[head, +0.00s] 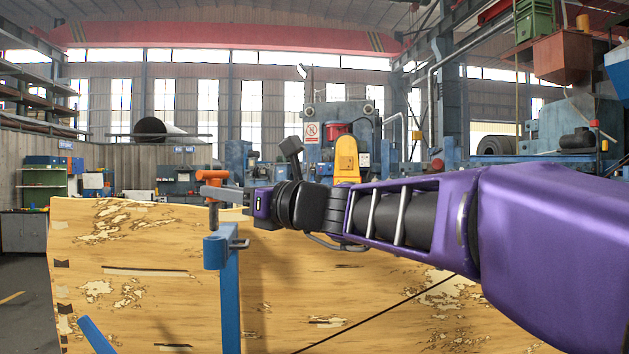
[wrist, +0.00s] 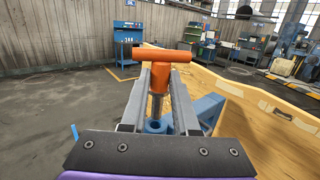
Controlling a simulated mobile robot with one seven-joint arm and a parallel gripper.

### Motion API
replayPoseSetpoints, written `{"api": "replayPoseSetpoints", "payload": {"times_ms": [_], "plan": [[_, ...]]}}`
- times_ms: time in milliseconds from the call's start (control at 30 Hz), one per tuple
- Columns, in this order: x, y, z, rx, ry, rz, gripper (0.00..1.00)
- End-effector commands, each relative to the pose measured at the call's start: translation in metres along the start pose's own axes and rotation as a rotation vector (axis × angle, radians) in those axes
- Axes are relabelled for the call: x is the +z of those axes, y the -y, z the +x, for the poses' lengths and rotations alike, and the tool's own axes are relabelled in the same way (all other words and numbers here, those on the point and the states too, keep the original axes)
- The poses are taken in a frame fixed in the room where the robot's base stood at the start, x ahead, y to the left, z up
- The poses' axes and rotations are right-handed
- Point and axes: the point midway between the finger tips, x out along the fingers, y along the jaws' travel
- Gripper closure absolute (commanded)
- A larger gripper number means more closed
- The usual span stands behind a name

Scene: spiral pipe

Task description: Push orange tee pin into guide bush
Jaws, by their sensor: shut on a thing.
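The orange tee pin (head: 211,176) is upright, with its crossbar on top. It also shows in the wrist view (wrist: 161,58), with its grey shank running down between the fingers. My gripper (head: 214,191) is shut on the pin just below the crossbar; the two fingers flank it in the wrist view (wrist: 158,82). The blue guide bush (head: 215,252) tops a blue post, directly below the pin. Its rim shows under the shank in the wrist view (wrist: 154,127). The pin's lower end meets the bush's top in the head view; I cannot tell how deep it sits.
A large worn yellow panel (head: 330,290) stands behind the post and under my arm. A grey handle (head: 240,243) sticks out right of the bush. A blue bar (head: 97,335) rises at lower left. Open floor (wrist: 60,105) lies left in the wrist view.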

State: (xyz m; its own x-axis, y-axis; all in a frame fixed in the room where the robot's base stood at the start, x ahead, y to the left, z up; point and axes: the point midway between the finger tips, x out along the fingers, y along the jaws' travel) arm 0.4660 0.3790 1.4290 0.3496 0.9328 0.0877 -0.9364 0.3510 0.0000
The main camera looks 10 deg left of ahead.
Motion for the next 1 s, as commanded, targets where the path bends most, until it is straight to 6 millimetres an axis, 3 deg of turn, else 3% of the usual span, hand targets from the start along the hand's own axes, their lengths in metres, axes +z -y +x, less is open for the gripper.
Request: {"api": "replayPoseSetpoints", "payload": {"times_ms": [1000], "plan": [[-0.023, -0.001, -0.002, 0.001, 0.001, -0.001, 1.0]]}}
